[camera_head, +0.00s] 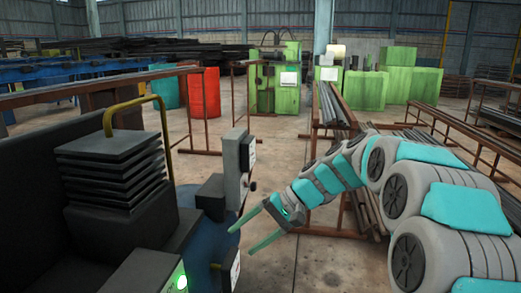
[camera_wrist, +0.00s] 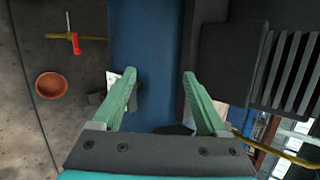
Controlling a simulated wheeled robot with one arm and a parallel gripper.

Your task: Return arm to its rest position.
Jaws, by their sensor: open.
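My gripper (camera_head: 238,243) is at the lower middle of the head view, at the end of my teal and grey arm, which reaches in from the right. Its two green fingers are spread apart with nothing between them. In the wrist view my gripper (camera_wrist: 159,74) is also open and empty, pointing at a blue curved surface (camera_wrist: 150,30). The blue body (camera_head: 215,250) shows in the head view beside the fingers, partly hidden by grey and black boxes. I cannot tell the gap between fingers and blue body.
A grey upright box (camera_head: 236,168) stands close by the fingers. A stack of dark plates (camera_head: 110,170) with a yellow bar (camera_head: 108,120) is at left. Rusty racks with long bars (camera_head: 335,110) stand behind my arm. The wrist view shows an orange bowl (camera_wrist: 51,85) and a red-handled part (camera_wrist: 75,43).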

